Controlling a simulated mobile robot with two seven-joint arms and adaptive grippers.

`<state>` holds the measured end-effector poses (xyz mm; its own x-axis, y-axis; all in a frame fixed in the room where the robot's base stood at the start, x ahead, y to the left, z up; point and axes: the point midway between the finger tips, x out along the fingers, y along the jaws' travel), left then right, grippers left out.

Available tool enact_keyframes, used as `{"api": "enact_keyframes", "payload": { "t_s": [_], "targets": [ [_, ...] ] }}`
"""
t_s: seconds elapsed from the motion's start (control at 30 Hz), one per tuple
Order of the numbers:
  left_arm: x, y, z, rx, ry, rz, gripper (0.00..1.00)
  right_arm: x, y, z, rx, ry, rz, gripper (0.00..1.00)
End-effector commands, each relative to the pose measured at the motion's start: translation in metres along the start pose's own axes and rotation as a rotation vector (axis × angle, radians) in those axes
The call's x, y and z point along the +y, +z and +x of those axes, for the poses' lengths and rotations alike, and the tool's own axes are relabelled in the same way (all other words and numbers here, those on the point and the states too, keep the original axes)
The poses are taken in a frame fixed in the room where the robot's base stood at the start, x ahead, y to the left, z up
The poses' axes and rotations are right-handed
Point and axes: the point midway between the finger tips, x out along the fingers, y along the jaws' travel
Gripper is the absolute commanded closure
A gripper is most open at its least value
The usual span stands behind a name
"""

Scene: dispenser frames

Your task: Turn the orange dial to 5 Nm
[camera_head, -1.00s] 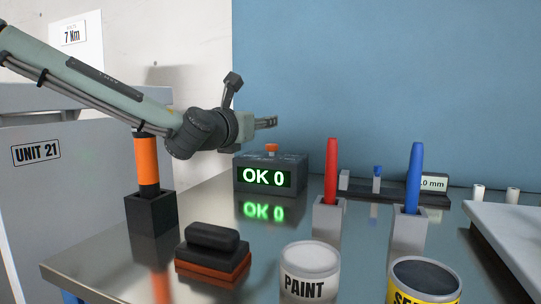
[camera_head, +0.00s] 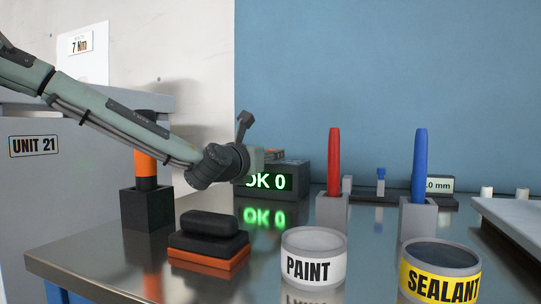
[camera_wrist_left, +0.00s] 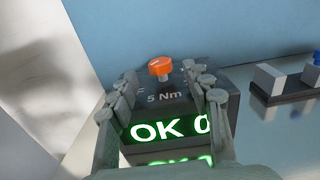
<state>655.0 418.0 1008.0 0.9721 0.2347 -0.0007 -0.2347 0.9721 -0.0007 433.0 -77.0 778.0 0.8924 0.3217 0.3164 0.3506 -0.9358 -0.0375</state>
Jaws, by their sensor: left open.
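The orange dial (camera_wrist_left: 161,66) sits on top of a dark box (camera_wrist_left: 185,112) marked "5 Nm" at its front edge. The box also shows in the head view (camera_head: 303,181), with a green display (camera_head: 268,182) reading "OK 0". My left gripper (camera_wrist_left: 162,90) is open over the box. Its fingers stand apart to either side of the label, and the dial shows between and beyond the tips. I cannot tell whether they touch it. In the head view my left gripper (camera_head: 272,154) hides the dial. My right gripper is not in view.
A red marker (camera_head: 333,160) and a blue marker (camera_head: 419,165) stand in holders to the right of the box. Paint (camera_head: 314,268) and sealant (camera_head: 438,285) cans, an eraser-like block (camera_head: 209,240) and an orange-and-black handle (camera_head: 147,168) are nearer. A wall sign (camera_head: 80,44) reads "7 Nm".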

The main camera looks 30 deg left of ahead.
Motion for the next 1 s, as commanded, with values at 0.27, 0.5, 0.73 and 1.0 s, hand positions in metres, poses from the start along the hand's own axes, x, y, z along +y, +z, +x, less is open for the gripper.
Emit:
{"api": "enact_keyframes", "payload": {
  "t_s": [0.27,0.5,0.73,1.0],
  "targets": [
    [0.000,0.000,0.035,0.000,0.000,0.001,0.51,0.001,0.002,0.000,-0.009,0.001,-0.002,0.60],
    [0.000,0.000,0.039,0.000,-0.001,0.001,0.51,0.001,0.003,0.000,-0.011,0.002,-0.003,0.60],
    [0.000,0.000,0.038,0.000,-0.001,0.000,0.68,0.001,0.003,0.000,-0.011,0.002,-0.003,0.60],
    [0.000,0.000,0.038,0.000,-0.001,0.000,1.00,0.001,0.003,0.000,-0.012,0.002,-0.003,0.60]
  ]
}}
